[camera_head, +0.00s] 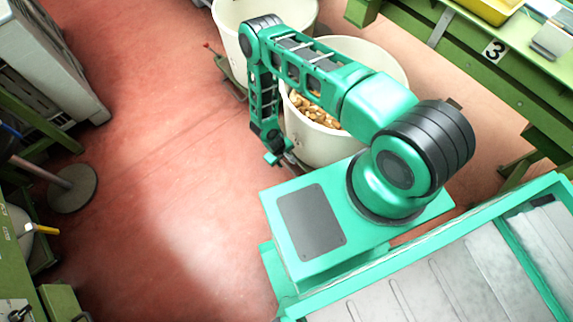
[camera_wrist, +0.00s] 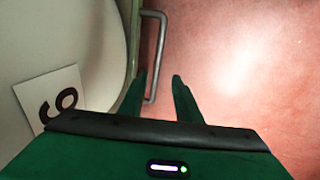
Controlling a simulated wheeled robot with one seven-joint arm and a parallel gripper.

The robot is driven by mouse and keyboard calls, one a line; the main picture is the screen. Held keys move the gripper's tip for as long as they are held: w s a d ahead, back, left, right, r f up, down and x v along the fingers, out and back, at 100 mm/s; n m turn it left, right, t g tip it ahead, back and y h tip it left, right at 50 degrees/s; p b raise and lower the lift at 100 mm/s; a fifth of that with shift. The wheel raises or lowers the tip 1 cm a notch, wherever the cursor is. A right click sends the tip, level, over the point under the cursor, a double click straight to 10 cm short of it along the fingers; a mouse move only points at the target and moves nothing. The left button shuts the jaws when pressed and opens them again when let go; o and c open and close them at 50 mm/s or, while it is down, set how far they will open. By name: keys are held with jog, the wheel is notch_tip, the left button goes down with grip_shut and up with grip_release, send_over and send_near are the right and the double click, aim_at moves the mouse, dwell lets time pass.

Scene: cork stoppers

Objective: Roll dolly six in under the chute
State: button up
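A cream bin (camera_head: 385,60) with corks (camera_head: 318,110) inside stands beside my arm in the head view. In the wrist view its wall (camera_wrist: 70,35) fills the left side. A white label (camera_wrist: 48,92) there carries a tilted black digit that could read 6 or 9. A grey bar handle (camera_wrist: 157,65) sticks out from a green edge beside the bin, seemingly the dolly's. My gripper (camera_wrist: 158,78) is open, with the handle showing between its fingers; contact cannot be told. In the head view my gripper (camera_head: 274,154) is low at the bin's left side. I cannot make out a chute.
A second cream bin (camera_head: 295,12) stands behind on a dolly. A green bench (camera_head: 465,50) marked 3 runs along the upper right. A grey cabinet (camera_head: 45,70) and a round-based stand (camera_head: 72,188) are at left. The red floor (camera_head: 165,150) between is clear.

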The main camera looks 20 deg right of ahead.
aim_at(288, 167)
jog(key=f, duration=0.2)
jog(key=d+f, duration=0.1)
jog(key=f, duration=0.2)
jog(key=d+f, duration=0.1)
jog(key=f, duration=0.2)
jog(key=shift+w+f, duration=0.15)
jog(key=shift+w, duration=0.1)
grip_shut()
